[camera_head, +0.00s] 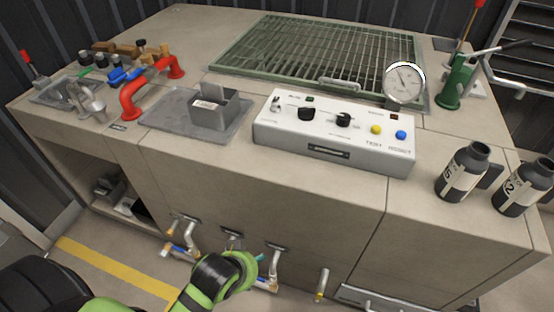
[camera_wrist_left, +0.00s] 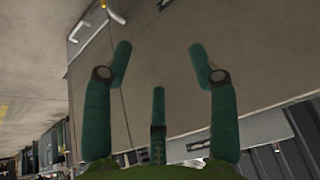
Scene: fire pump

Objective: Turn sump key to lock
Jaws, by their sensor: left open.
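My left gripper (camera_head: 250,266) hangs low in front of the cabinet (camera_head: 290,215), close to its lower front fittings. In the left wrist view the gripper (camera_wrist_left: 160,55) has its green fingers spread, with nothing between them and the plain beige cabinet face (camera_wrist_left: 150,25) beyond. A small metal plate fitting (camera_head: 232,239) sits on the front just above the gripper, between two lever valves. I cannot tell whether it holds the sump key. A small switch-like piece (camera_head: 276,103) is at the left of the white control box (camera_head: 330,140); its type is unclear. My right gripper is not in view.
Silver lever valves stick out left (camera_head: 190,233) and right (camera_head: 275,258) of the gripper. A yellow-tipped lever (camera_head: 322,285) is farther right. Black bottles (camera_head: 463,172), a gauge (camera_head: 404,83) and a red pipe (camera_head: 150,85) stand on top. An open shelf (camera_head: 112,195) is at left.

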